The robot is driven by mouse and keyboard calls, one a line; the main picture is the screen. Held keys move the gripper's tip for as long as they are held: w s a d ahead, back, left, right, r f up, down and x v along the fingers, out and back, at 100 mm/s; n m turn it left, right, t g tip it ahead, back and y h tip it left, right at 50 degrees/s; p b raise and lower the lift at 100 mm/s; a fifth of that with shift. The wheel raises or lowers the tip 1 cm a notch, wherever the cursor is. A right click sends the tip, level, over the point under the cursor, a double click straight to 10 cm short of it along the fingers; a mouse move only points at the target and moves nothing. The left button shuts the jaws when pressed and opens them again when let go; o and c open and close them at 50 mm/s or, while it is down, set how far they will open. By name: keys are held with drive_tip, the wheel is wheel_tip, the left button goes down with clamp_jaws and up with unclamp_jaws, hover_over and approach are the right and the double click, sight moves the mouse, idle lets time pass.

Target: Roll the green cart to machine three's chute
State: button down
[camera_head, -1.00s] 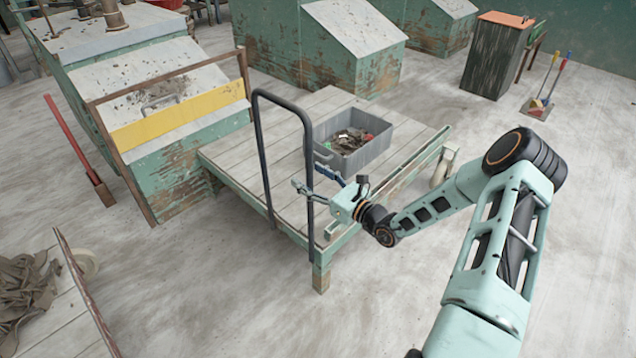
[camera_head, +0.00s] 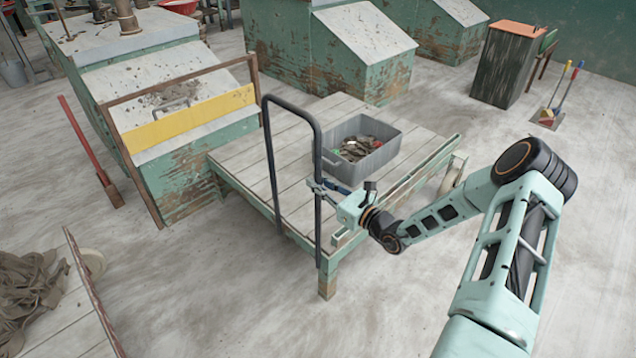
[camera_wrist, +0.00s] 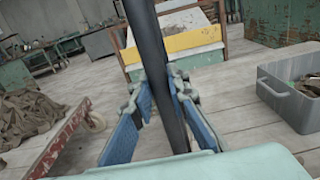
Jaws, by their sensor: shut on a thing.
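The green cart (camera_head: 240,188) stands in the middle of the head view, with a plank deck, a worn green frame and a dark upright push handle (camera_head: 268,145). My gripper (camera_head: 318,187) is at the handle's near post and is shut on it. In the wrist view the dark post (camera_wrist: 150,60) runs between the blue-padded fingers (camera_wrist: 168,100). The cart's left end is close to a green machine with a sloped pale chute (camera_head: 165,95) and a yellow band (camera_head: 190,116). I see no number on the machines.
A grey bin (camera_head: 385,157) of scraps rides on the deck. A red-handled tool (camera_head: 90,150) stands left of the machine. Another cart (camera_head: 70,320) with brown cloth is at lower left. More green machines (camera_head: 365,50) stand behind. Floor in front is clear.

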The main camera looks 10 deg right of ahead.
drive_tip(key=s+a+p, duration=0.3)
drive_tip(key=s+a, duration=0.2)
drive_tip(key=a, duration=0.1)
drive_tip(key=shift+a, duration=0.35)
idle(0.4)
drive_tip(key=s+a+p, duration=0.3)
drive_tip(key=s+a, duration=0.1)
drive_tip(key=a, duration=0.2)
drive_tip(key=shift+s+a, duration=0.2)
drive_tip(key=shift+s, duration=0.05)
drive_tip(key=s+a+p, duration=0.3)
drive_tip(key=s+a, duration=0.1)
drive_tip(key=a, duration=0.2)
drive_tip(key=shift+s+a, duration=0.25)
drive_tip(key=shift+s, duration=0.15)
idle(0.4)
drive_tip(key=s+a+p, duration=0.2)
drive_tip(key=s+a, duration=0.2)
drive_tip(key=a, duration=0.2)
drive_tip(key=shift+s+a+p, duration=0.25)
drive_tip(key=shift+s+p, duration=0.1)
drive_tip(key=shift+p, duration=0.05)
idle(0.4)
